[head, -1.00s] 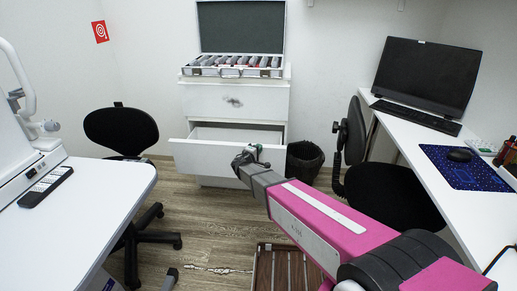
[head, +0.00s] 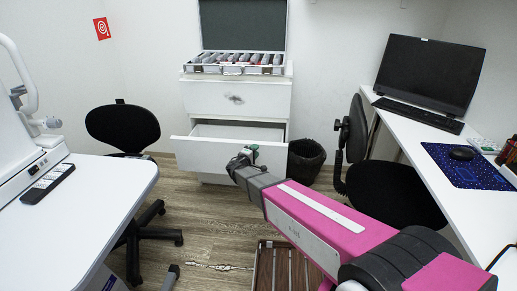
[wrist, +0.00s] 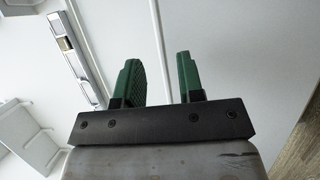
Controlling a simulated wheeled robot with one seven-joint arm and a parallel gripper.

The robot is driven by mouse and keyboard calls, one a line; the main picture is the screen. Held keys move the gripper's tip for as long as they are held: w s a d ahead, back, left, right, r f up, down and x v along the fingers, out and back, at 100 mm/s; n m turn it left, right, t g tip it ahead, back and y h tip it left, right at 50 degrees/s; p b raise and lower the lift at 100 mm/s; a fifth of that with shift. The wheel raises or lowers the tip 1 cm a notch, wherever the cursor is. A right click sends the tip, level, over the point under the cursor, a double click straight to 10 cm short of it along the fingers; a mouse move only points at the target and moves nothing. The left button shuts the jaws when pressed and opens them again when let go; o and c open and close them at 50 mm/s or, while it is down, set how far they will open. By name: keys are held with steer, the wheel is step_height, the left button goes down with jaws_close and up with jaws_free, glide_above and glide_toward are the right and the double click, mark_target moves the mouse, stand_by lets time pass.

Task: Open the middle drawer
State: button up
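The white cabinet (head: 283,133) stands against the back wall in the head view. Its top drawer (head: 215,104) is closed. The drawer below it (head: 200,153) is pulled out, with its inside showing. Part of the cabinet front below is hidden behind that drawer. My gripper (head: 242,156) is at the right part of the open drawer's front; I cannot tell whether it touches. In the wrist view, the green fingers (wrist: 162,82) are apart with nothing held between them. White panels and a thin pale edge show beyond them.
An open case (head: 235,68) of lenses sits on the cabinet. A black bin (head: 305,162) stands right of it. Black chairs (head: 122,128) (head: 388,195) flank the floor, with white desks (head: 95,205) (head: 408,140) at both sides. A brown slatted item (head: 285,272) lies in front.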

steer(key=v, duration=0.5)
steer(key=shift+s+a, duration=0.15)
steer(key=shift+s, duration=0.15)
steer(key=s+d+f+m+g+h, duration=0.1)
steer(key=s+d+m+g, duration=0.2)
steer(key=d, duration=0.5)
steer(key=s+d+f+m+g, duration=0.15)
steer(key=d+g, duration=0.25)
steer(key=d, duration=0.4)
steer(key=s+d+m+g+h, duration=0.1)
steer(key=s+d+m+g, duration=0.2)
steer(key=d, duration=0.5)
steer(key=s+d+m+g+y, duration=0.5)
steer(key=s+d+y, duration=0.3)
steer(key=s, duration=0.4)
steer(key=shift+s+d+m+g+y, duration=0.35)
steer(key=shift+s+g+y, duration=0.05)
steer(key=shift+g+y, duration=0.3)
